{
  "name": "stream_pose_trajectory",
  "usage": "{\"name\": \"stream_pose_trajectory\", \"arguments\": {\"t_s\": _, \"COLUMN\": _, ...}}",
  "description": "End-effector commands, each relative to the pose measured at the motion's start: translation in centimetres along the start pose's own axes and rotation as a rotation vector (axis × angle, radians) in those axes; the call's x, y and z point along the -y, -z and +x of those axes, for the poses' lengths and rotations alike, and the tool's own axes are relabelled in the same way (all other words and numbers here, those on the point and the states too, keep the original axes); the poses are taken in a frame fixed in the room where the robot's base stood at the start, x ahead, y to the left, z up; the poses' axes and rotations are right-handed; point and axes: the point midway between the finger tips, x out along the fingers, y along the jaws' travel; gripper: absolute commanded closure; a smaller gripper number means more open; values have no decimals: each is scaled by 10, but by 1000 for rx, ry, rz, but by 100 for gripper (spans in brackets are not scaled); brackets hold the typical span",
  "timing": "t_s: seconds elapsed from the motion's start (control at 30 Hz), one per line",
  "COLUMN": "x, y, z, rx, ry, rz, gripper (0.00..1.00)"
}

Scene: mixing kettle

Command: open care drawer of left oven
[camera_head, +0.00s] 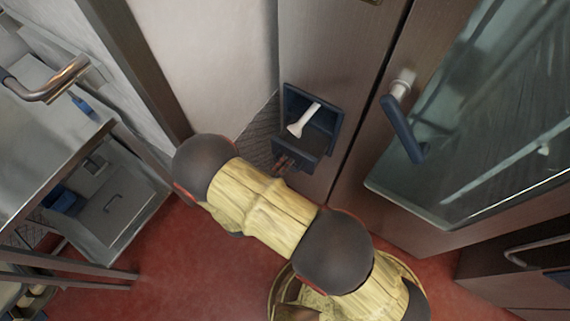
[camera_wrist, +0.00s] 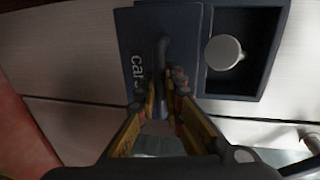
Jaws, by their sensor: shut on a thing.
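The care drawer of the oven shows in the head view as a small dark blue compartment (camera_head: 322,118) in the steel oven front, with its front tilted outward and the inside visible. In the wrist view its dark front panel (camera_wrist: 135,35), marked "care", fills the upper middle, beside the open recess (camera_wrist: 262,25). My gripper (camera_wrist: 165,88) is shut on the handle (camera_wrist: 162,52) of this panel. In the head view my gripper (camera_head: 285,163) is small at the panel, partly hidden by my arm.
A white piece (camera_head: 304,120) sits inside the compartment; its round end (camera_wrist: 224,53) shows in the wrist view. The glass oven door (camera_head: 480,110) with a dark handle (camera_head: 402,128) is to the right. A steel table (camera_head: 45,135) stands left. Red floor (camera_head: 190,265) lies below.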

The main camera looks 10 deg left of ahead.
Motion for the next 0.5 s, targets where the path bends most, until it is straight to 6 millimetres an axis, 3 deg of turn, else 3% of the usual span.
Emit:
{"name": "stream_pose_trajectory", "arguments": {"t_s": 0.23, "x": -2, "y": 0, "z": -6, "rx": 2, "ry": -2, "rz": -2, "gripper": 100}}
{"name": "stream_pose_trajectory", "arguments": {"t_s": 0.5, "x": -10, "y": -1, "z": -50, "rx": 4, "ry": -3, "rz": -3, "gripper": 100}}
